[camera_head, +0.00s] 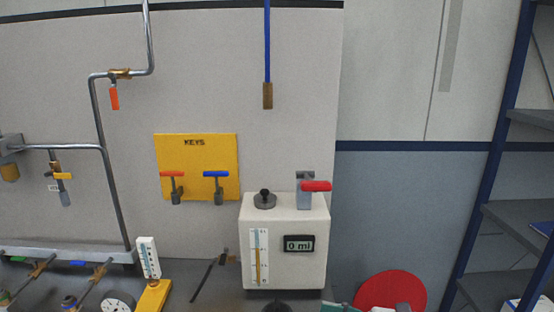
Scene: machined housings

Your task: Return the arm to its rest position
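Neither of my grippers shows in the head view, and I can make out no part of either arm. Whether they are open or hold anything cannot be seen. A white box (285,265) with a "0 ml" display (299,243), a level scale (259,257), a dark knob (264,199) and a red-handled valve (315,186) on top stands at the centre.
Pipes (104,150) run along the wall at left. A blue pipe (267,45) hangs above the box. A red disc (395,288) and blue shelving (490,160) stand at right.

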